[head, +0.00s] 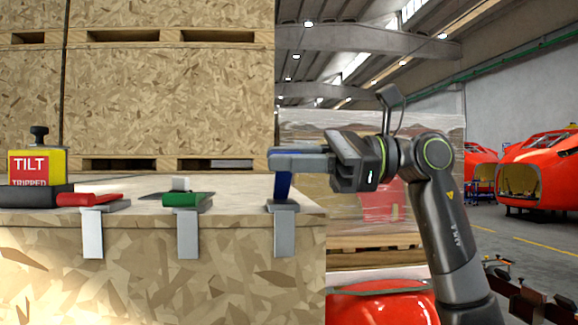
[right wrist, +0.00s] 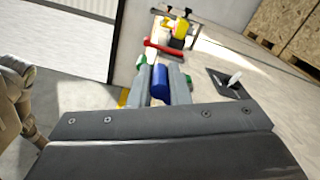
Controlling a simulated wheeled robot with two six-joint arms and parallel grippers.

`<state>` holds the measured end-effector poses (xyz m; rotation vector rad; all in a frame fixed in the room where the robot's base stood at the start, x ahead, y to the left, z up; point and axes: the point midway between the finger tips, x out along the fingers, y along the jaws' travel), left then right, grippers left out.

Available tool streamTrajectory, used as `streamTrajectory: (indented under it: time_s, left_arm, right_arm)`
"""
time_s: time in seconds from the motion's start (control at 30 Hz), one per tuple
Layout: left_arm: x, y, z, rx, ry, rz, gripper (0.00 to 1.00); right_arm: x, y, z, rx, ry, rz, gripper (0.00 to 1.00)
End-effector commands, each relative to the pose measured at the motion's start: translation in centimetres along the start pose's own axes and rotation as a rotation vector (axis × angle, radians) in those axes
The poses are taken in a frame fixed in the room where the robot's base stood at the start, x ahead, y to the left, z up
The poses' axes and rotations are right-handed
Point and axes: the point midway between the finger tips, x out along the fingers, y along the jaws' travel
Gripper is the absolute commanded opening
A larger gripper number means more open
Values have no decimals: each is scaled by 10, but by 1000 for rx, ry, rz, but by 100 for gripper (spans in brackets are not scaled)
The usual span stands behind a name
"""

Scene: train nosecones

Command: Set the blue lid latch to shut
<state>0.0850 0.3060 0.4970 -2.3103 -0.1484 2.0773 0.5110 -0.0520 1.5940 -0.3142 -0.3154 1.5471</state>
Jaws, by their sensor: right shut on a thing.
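The blue lid latch (head: 283,187) stands upright on its metal bracket (head: 285,235) at the right end of the crate's front edge. My right gripper (head: 280,160) reaches in from the right and is shut on the upper part of the blue latch. In the right wrist view the blue latch (right wrist: 160,86) shows between the two grey fingers (right wrist: 161,80). The fingers hide part of it in both views. My left gripper is not in view.
A green latch (head: 187,200) and a red latch (head: 88,199) lie flat along the same edge. A yellow box with a red TILT sign (head: 32,167) stands far left. Stacked crates (head: 165,100) rise behind.

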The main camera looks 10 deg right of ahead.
Motion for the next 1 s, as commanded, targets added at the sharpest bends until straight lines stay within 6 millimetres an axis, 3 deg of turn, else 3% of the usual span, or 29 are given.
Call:
streamTrajectory:
  time_s: [0.2, 0.7, 0.73, 0.8, 0.9, 1.0]
  left_arm:
    - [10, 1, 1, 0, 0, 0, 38]
    - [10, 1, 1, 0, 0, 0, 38]
    - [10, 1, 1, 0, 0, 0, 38]
    - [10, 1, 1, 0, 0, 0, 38]
    - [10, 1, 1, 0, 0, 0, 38]
    - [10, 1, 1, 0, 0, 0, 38]
  right_arm:
    - [0, 7, -6, 5, 1, 1, 0]
    - [0, 8, -6, 7, 1, 2, 0]
    - [0, 8, -6, 7, 1, 2, 17]
    - [0, 8, -6, 7, 1, 2, 26]
    - [0, 8, -5, 7, 1, 2, 38]
    - [0, 8, -5, 6, 1, 1, 38]
